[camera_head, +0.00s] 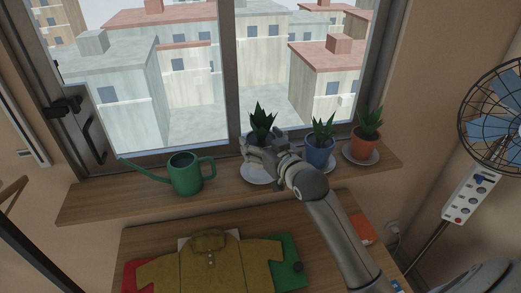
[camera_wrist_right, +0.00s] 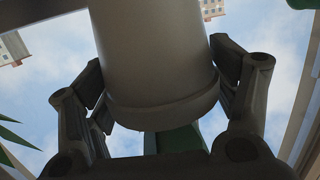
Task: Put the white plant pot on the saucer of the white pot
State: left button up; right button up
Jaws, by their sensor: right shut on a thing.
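My right gripper (camera_head: 258,143) is shut around a pale pot (camera_wrist_right: 155,60), which fills the middle of the right wrist view between the two fingers. In the head view the pot is mostly hidden by the gripper. Its dark green spiky plant (camera_head: 262,117) stands upright above the gripper. A white saucer (camera_head: 255,174) lies on the windowsill just below the gripper, partly covered by my right arm. Whether the pot touches the saucer is hidden. My left gripper is not in view.
On the wooden sill (camera_head: 125,203), a green watering can (camera_head: 186,175) stands left of the saucer. A blue pot (camera_head: 320,153) stands close on the right, then a terracotta pot (camera_head: 366,142) on its saucer. The window is behind. A mustard shirt (camera_head: 209,266) lies on the table below.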

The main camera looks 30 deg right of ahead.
jog(key=shift+w+d+f, duration=0.1)
jog(key=shift+w+f, duration=0.15)
jog(key=shift+w, duration=0.1)
notch_tip(320, 180, down, 3)
jog(key=shift+w+r+p, duration=0.1)
jog(key=shift+w+p, duration=0.05)
jog(key=shift+p, duration=0.55)
jog(key=shift+f, duration=0.4)
jog(key=shift+f, duration=0.1)
jog(key=o, duration=1.3)
jog(key=shift+s+r+b, duration=0.3)
jog(key=shift+s+b, duration=0.15)
jog(key=shift+s, duration=1.55)
jog(key=shift+s+r+b, duration=0.35)
jog(key=shift+s+b, duration=0.05)
jog(key=shift+s, duration=1.6)
jog(key=shift+s+r+b, duration=0.3)
jog(key=shift+s+b, duration=0.15)
jog(key=shift+s, duration=1.55)
